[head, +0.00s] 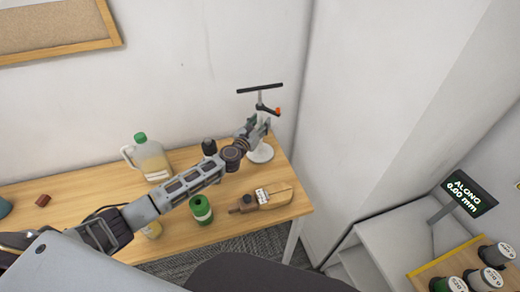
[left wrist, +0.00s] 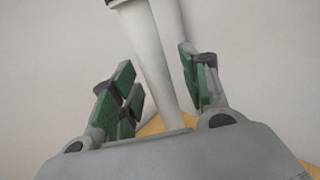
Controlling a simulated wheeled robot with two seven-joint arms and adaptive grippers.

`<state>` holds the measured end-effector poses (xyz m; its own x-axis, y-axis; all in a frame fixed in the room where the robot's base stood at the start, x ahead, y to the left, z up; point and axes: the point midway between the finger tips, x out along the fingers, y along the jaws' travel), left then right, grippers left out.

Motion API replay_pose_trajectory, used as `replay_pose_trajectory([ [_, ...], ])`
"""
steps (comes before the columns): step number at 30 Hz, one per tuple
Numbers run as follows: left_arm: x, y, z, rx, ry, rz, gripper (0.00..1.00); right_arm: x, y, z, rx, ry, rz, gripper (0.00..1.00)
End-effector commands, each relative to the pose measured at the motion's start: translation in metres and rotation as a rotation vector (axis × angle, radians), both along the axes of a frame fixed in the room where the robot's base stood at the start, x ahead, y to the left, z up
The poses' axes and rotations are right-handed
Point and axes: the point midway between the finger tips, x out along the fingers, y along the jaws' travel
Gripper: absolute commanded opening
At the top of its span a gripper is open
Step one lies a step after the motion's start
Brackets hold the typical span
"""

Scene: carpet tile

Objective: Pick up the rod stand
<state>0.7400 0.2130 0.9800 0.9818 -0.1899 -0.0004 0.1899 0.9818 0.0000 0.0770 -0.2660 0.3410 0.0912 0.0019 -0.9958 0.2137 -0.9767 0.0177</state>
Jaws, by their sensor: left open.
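The rod stand (head: 262,154) stands upright at the right end of the wooden table, with a round white base, a dark crossbar on top and a clamp with an orange knob. My left gripper (head: 258,128) is open at the stand, below the crossbar, and hides part of its upright. In the left wrist view, the stand's pale upright (left wrist: 146,48) shows between the green-padded fingers of the left gripper (left wrist: 155,68). Whether the pads touch it I cannot tell. My right gripper is not in view.
On the table (head: 60,192) are a jug with a green cap (head: 150,160), a dark-topped object (head: 209,147), a green can (head: 201,209) and a wooden block with a label (head: 275,197). Walls stand close behind and right of the stand.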

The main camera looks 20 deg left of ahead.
Motion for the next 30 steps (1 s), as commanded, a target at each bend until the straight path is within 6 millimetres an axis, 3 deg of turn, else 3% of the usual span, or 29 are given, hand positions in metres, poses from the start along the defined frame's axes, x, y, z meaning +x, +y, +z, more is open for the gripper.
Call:
replay_pose_trajectory([
  [4, -0.0001, -0.0001, 0.0, 0.0, 0.0, 0.0, 0.44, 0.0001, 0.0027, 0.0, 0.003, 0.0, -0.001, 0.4],
  [15, -0.0002, 0.0, -0.0001, 0.0, 0.0, 0.0, 0.0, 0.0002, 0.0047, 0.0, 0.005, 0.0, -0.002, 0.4],
  [30, 0.0005, 0.0002, 0.0022, -0.001, -0.003, 0.001, 0.0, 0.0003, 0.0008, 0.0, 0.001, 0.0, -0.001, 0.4],
])
